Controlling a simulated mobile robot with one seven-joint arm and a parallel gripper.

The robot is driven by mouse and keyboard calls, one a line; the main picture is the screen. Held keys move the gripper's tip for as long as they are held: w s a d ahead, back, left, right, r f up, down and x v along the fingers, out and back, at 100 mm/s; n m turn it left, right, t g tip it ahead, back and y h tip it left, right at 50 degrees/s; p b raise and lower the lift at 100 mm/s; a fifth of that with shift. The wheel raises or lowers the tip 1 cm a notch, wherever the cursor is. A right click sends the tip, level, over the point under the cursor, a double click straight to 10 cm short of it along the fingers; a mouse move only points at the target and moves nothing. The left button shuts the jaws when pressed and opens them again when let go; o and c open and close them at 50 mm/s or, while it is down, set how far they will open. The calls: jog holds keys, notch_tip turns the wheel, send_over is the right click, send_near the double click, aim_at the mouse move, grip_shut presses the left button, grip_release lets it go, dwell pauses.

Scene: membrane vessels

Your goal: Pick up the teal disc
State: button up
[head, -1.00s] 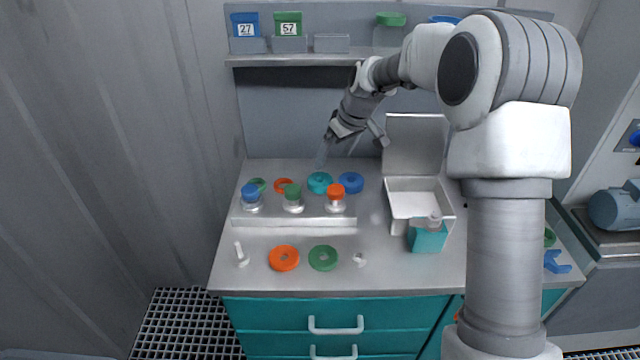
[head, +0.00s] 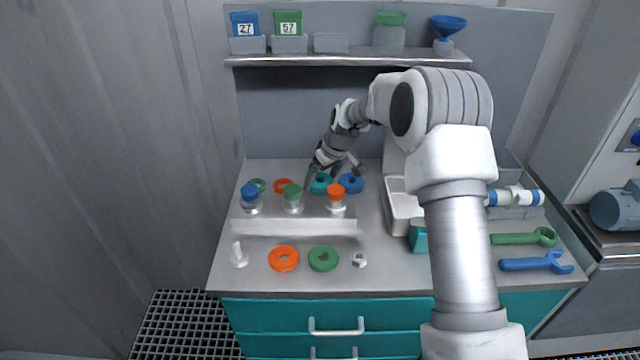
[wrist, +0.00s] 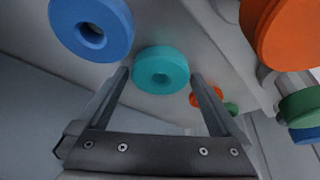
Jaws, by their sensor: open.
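My gripper (head: 333,180) is open and empty, low over the back of the bench at the disc. In the wrist view my two fingers (wrist: 160,78) point toward the disc, one on either side. I cannot tell whether they touch it. My gripper partly hides the disc in the head view.
A blue disc (head: 351,184) lies close right of the teal one. An orange disc (head: 283,186) lies to its left. Vessels with blue, green and orange caps (head: 335,192) stand in front on a raised block (head: 290,228). A pale open box (head: 400,212) stands to the right.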

jog(key=shift+c, duration=0.3)
jog(key=shift+r, duration=0.1)
jog(key=c, duration=1.1)
